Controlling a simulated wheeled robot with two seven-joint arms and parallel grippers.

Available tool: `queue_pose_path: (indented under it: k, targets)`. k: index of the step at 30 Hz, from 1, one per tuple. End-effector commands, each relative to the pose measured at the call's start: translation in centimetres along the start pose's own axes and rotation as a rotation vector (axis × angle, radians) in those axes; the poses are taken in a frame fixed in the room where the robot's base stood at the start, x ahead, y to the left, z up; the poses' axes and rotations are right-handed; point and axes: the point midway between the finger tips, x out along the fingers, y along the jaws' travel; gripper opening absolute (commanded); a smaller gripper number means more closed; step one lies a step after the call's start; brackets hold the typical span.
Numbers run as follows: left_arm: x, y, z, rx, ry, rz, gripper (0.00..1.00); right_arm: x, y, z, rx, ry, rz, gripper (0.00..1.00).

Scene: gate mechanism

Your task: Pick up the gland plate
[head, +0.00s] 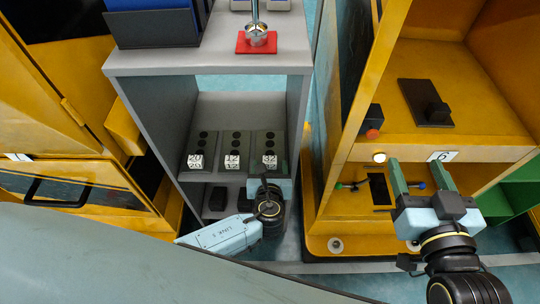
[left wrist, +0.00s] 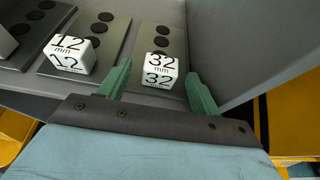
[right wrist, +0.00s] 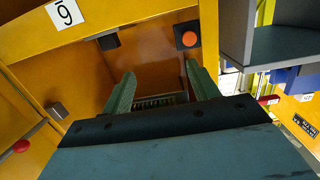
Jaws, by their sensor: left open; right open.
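Three grey plates with black round holes lie side by side on the grey cabinet's shelf, each with a white size block at its front. They are the 20 plate (head: 200,152), the 12 mm plate (head: 233,150) and the 32 mm plate (head: 269,140). My left gripper (head: 268,172) is open at the front of the 32 mm plate. In the left wrist view the 32 block (left wrist: 160,68) shows between its fingertips; I cannot tell whether they reach around it. My right gripper (head: 417,172) is open and empty before the yellow cabinet's lower bay.
The grey cabinet's side wall (left wrist: 270,45) stands close right of my left gripper.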

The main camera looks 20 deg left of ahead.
Motion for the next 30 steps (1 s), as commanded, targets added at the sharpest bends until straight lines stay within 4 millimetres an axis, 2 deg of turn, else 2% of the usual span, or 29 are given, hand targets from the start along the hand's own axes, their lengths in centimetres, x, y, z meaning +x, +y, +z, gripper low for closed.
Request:
queue_pose_path:
  k: [6,9,19,30]
  targets:
    - [1.6,0.0,-0.1,0.000,0.000,0.000,0.64,0.0,-0.7,-3.1,0.006,0.197,-0.017,0.60]
    - [1.9,0.0,-0.1,0.000,0.001,0.000,0.64,-0.2,-0.8,-4.0,0.008,0.250,-0.021,0.60]
    - [2.0,0.0,0.0,0.000,0.001,0.000,0.64,-0.3,-0.9,-4.5,0.009,0.280,-0.023,0.60]
    - [2.0,0.0,0.0,0.000,0.001,0.000,0.15,-0.3,-0.9,-4.5,0.009,0.279,-0.023,0.60]
